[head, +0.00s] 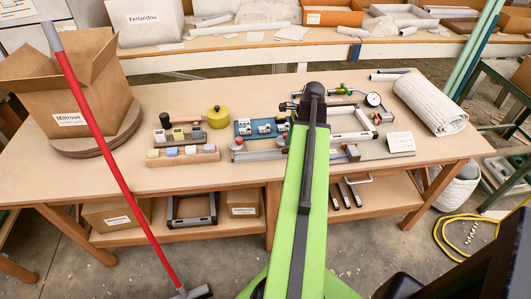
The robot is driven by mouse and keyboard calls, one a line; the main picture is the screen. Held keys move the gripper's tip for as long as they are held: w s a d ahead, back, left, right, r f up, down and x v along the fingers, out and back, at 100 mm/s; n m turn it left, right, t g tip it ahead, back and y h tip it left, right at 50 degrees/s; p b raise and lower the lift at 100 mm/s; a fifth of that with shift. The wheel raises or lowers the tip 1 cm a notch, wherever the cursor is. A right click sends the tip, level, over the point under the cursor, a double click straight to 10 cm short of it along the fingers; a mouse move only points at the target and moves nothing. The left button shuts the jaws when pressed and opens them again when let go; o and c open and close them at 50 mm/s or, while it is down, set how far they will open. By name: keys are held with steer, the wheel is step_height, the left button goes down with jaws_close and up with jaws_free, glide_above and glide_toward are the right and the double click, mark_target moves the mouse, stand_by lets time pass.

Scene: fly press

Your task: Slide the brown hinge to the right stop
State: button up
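I cannot make out a brown hinge for certain in the head view. Several small fixtures stand on the wooden workbench (110,170): a rack with brown and grey blocks (178,135), a wooden strip with pale and blue blocks (183,155), a blue fixture with silver parts (262,128), and a grey metal frame (352,135) with red-tipped parts. My green arm rises through the middle of the view to a dark joint and covers part of the fixtures and the frame. My gripper cannot be made out beyond that joint.
A cardboard box (70,90) sits at left behind a red pole (112,150). The bench's front left is clear.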

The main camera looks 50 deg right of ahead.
steer(key=shift+c, duration=1.4)
steer(key=shift+r, duration=0.1)
step_height(320, 180, up, 7)
steer(key=p, duration=0.7)
